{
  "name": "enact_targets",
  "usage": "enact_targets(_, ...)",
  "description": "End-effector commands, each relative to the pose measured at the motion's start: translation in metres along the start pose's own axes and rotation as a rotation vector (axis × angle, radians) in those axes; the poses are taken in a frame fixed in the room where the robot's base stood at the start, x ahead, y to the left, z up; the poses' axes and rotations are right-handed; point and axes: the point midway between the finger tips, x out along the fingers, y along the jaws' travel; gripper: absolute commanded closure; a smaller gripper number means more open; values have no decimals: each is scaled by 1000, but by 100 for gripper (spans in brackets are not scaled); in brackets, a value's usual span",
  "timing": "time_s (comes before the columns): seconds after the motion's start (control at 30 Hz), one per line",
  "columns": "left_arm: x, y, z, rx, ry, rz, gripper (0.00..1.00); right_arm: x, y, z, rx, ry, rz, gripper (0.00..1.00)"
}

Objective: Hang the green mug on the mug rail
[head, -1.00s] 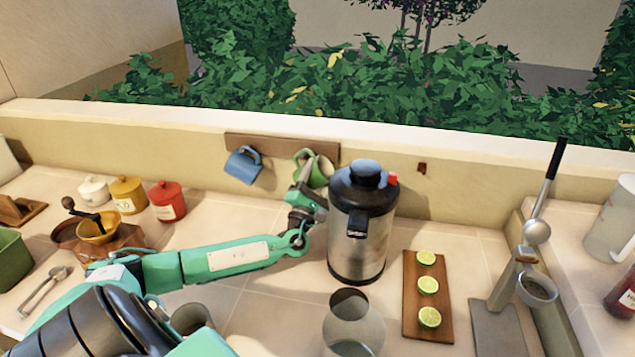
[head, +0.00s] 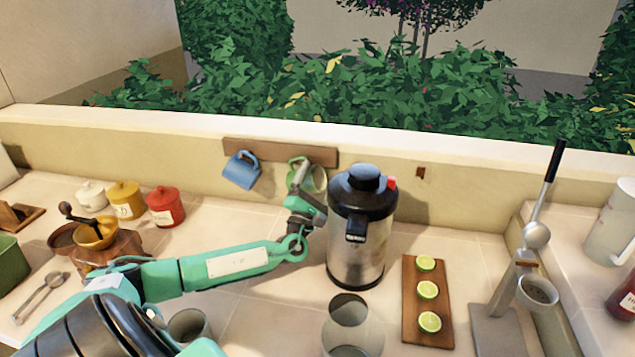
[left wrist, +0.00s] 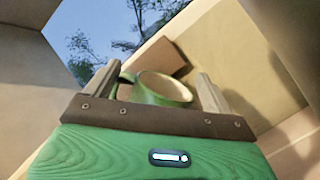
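The green mug (head: 319,179) hangs tilted against the wall at the right part of the brown mug rail (head: 275,150). Its handle is up by the rail; the peg contact is too small to tell. My left gripper (head: 298,178) is right in front of the mug and hides part of it. In the left wrist view, the gripper's fingers (left wrist: 158,84) are spread wide, and the mug (left wrist: 165,88) shows between and beyond them. The mug's handle is close to the left finger; I cannot tell whether they touch. My right gripper is out of view.
A blue mug (head: 242,170) hangs on the rail to the left. A steel urn with a black lid (head: 357,235) stands close to the right of my left gripper. A lime board (head: 428,325), glass jar (head: 350,325), canisters (head: 165,207) and a grinder (head: 95,235) stand around.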

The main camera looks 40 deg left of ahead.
Motion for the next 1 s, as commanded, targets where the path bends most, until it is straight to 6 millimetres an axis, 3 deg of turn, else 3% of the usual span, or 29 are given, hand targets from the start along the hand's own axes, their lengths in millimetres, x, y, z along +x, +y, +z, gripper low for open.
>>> enact_targets(0.33,-6,-2,-1,0,1,-3,14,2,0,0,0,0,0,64)
enact_targets(0.73,-58,-2,-2,0,0,-4,14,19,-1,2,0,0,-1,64)
enact_targets(1.0,-75,0,0,0,-1,0,14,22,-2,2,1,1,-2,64)
